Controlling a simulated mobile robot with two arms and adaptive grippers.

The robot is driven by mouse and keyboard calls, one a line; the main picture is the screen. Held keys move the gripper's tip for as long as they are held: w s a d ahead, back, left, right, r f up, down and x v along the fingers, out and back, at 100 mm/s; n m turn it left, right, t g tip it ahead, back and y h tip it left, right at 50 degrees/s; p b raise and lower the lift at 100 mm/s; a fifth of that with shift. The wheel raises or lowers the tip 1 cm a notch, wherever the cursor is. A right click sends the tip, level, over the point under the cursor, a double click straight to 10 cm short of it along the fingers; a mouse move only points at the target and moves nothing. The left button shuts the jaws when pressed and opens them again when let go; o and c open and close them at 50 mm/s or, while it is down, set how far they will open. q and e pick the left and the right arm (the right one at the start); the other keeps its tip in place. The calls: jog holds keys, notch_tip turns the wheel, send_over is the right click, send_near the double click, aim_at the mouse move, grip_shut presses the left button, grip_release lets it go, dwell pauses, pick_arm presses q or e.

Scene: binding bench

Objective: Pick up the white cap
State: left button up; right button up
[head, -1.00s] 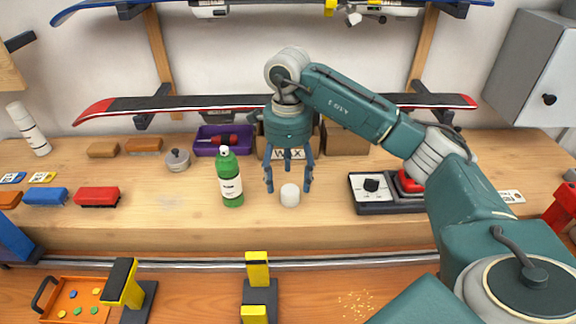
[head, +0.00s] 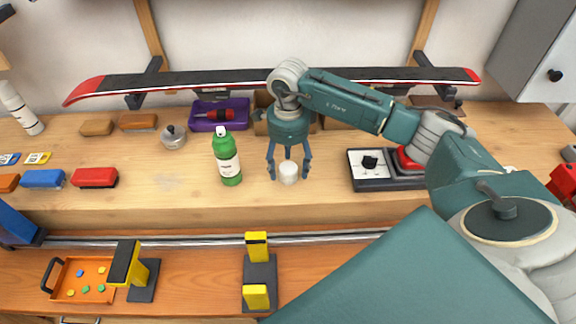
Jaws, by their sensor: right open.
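The white cap (head: 288,172) stands upright on the wooden bench, just right of the green bottle. My right gripper (head: 289,177) points down over it, with its fingers open on either side of the cap. In the picture the fingertips reach about the cap's lower half. I cannot tell whether the fingers touch it. My left gripper is not in view.
The green bottle (head: 227,158) stands close to the left of my right gripper. A purple tray (head: 241,108) and a cardboard box (head: 262,126) are behind. The bench front before the cap is clear.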

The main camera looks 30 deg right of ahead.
jog(key=shift+f, duration=0.85)
jog(key=shift+c, duration=0.5)
jog(key=c, duration=0.7)
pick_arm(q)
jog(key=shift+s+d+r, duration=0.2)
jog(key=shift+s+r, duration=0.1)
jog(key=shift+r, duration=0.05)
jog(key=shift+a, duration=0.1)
